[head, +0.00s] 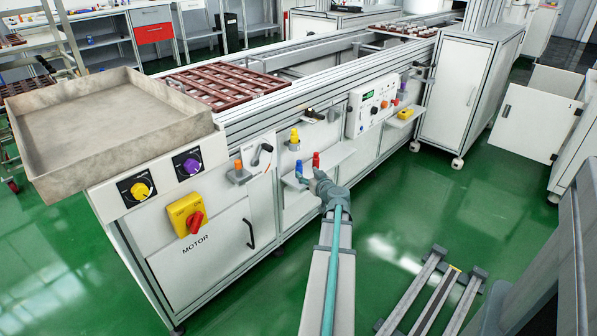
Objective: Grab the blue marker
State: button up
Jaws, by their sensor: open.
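The blue marker (299,168) stands upright on a small white shelf (328,157) on the front of the conveyor bench. A red marker (316,160) stands close to its right. My gripper (309,179) is open, at the end of my arm reaching up from the bottom of the picture. It is right beside the two markers, on the near side, and covers the lower part of the red one. I cannot tell whether a finger touches the blue marker. Nothing shows held in the gripper.
An orange marker (238,165) stands in a grey holder to the left, and a yellow object (294,136) sits above. A control panel (372,104) is to the right. A red-and-yellow switch (188,215) sticks out at left. Grey rails (435,295) lie at lower right on open green floor.

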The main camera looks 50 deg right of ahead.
aim_at(300, 168)
jog(key=b+x, duration=0.1)
jog(key=x, duration=0.6)
jog(key=shift+w+f, duration=0.1)
jog(key=shift+w, duration=0.35)
grip_shut()
